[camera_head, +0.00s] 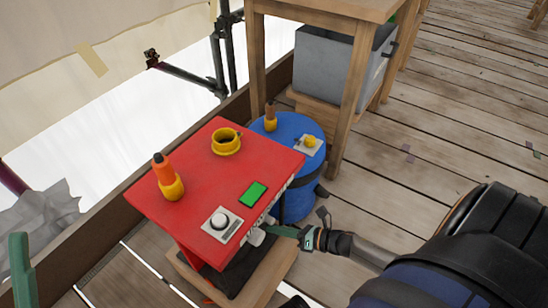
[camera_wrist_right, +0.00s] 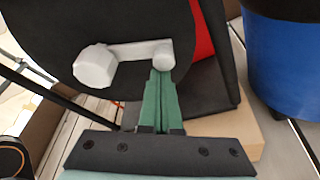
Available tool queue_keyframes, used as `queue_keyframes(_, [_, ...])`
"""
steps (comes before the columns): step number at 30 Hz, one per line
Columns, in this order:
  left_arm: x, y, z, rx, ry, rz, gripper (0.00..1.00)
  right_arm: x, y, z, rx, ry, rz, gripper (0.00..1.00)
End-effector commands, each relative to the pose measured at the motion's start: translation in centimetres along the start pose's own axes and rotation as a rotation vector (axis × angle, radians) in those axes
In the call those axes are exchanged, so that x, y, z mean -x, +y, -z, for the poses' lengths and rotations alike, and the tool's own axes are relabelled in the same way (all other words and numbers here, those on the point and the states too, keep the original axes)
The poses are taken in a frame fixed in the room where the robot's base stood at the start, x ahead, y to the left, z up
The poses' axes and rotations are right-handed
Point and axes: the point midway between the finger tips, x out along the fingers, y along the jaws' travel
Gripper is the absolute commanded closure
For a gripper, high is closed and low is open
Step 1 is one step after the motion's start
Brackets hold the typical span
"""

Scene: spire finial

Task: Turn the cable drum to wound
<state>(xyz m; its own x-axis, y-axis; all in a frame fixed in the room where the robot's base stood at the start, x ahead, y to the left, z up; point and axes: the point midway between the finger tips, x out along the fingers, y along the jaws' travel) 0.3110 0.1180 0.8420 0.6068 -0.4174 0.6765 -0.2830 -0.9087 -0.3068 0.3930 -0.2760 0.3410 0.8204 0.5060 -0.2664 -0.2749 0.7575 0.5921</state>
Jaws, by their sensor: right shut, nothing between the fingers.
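The cable drum shows in the right wrist view as a large dark disc (camera_wrist_right: 60,30). A white crank (camera_wrist_right: 135,50) lies across its face, with a faceted white knob (camera_wrist_right: 95,67) at its left end and a rounded end at the right. My right gripper (camera_wrist_right: 161,76) is shut and empty, its green fingertips just below the crank's rounded end; I cannot tell whether they touch. In the head view the right gripper (camera_head: 275,230) is beside the white crank (camera_head: 257,236), under the red top's edge. Part of my left gripper (camera_head: 20,268) shows at the lower left; its opening is unclear.
The red top (camera_head: 190,160) holds a yellow cup (camera_head: 226,141), an orange bottle (camera_head: 166,175), a green block (camera_head: 253,194) and a dial plate (camera_head: 222,224). A blue barrel (camera_head: 302,202) stands close behind the right gripper. Wooden decking at the right is largely clear.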

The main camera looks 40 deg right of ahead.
Motion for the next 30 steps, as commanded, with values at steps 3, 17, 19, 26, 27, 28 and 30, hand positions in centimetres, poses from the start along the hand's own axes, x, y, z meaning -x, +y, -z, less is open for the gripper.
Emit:
queue_keyframes(3, [-0.3,-0.2,0.4,0.002,0.004,0.001,0.5,0.3,0.2,-1.0,0.001,0.0,0.0,1.0])
queue_keyframes(17, [-1.0,-0.6,1.2,0.006,0.009,-0.004,0.5,0.9,0.8,-2.7,0.215,-0.002,0.075,1.0])
queue_keyframes(19, [-1.1,-0.7,1.3,0.006,0.01,-0.005,0.5,1.0,0.8,-2.8,0.232,-0.001,0.082,1.0])
queue_keyframes(26, [-1.1,-0.7,1.4,0.007,0.011,-0.004,0.5,1.0,0.8,-2.9,0.256,-0.001,0.089,1.0])
queue_keyframes(27, [-1.1,-0.7,1.4,0.007,0.011,-0.004,0.5,1.0,0.8,-2.9,0.257,-0.001,0.09,1.0])
queue_keyframes(28, [-1.1,-0.7,1.4,0.007,0.011,-0.004,0.5,1.0,0.8,-2.9,0.258,-0.001,0.09,1.0])
queue_keyframes(30, [-1.1,-0.7,1.4,0.007,0.011,-0.004,0.5,1.0,0.8,-2.9,0.258,-0.001,0.09,1.0])
